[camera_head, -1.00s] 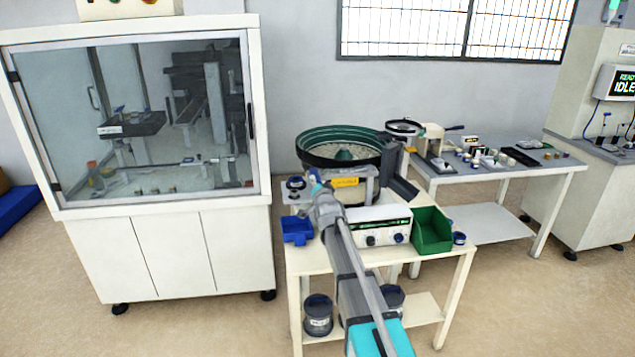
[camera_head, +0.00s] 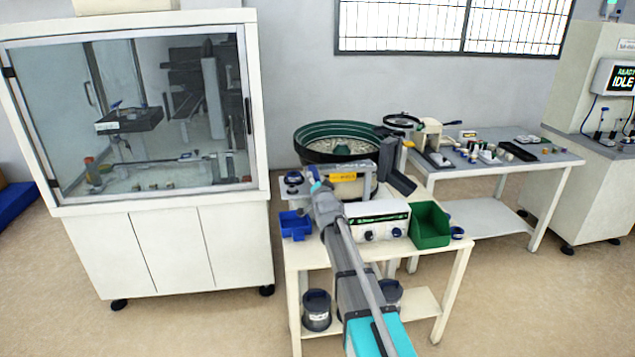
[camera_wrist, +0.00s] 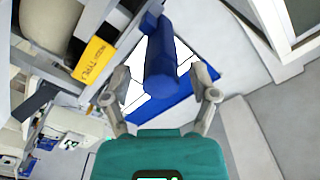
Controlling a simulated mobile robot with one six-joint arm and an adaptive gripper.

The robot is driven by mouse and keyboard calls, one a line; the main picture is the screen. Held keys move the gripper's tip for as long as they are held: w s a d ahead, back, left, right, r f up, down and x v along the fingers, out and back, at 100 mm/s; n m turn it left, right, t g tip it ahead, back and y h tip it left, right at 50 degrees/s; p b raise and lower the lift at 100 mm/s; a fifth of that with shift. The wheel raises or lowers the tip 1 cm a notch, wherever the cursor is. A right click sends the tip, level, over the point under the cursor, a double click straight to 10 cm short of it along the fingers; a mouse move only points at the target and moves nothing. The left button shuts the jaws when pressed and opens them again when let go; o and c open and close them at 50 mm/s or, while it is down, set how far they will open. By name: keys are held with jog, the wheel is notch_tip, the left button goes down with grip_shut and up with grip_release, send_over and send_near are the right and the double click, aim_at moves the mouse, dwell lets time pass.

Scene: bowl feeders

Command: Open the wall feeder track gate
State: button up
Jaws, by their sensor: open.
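A bowl feeder with a dark green bowl (camera_head: 338,130) stands on the near cream table, by the wall. A yellow label (camera_head: 342,177) is on its front, and shows in the wrist view as well (camera_wrist: 95,60). In the wrist view a blue cylindrical handle (camera_wrist: 160,60) lies between the fingers of my gripper (camera_wrist: 163,82). The fingers are open, one on each side, with gaps visible; I cannot tell if either touches it. I take the handle to be the gate's, but its mount is hidden. In the head view my gripper (camera_head: 315,180) is at the feeder's front left, small and partly hidden by my arm.
A blue bin (camera_head: 296,225), a white control box (camera_head: 378,220) and a green bin (camera_head: 431,226) crowd the near table around my arm. A glass-fronted cabinet (camera_head: 150,130) stands left. A second table (camera_head: 500,168) with small parts is behind right.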

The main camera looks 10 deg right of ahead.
jog(key=s, duration=1.2)
dwell(0.4)
jog(key=s+f+n+g, duration=0.7)
jog(key=s+f+g, duration=0.7)
jog(key=s+f, duration=0.6)
jog(key=s+r+n+g, duration=0.2)
jog(key=s+g, duration=0.2)
jog(key=s, duration=0.5)
notch_tip(320, 180, up, 16)
jog(key=p, duration=1.6)
jog(key=shift+s, duration=0.15)
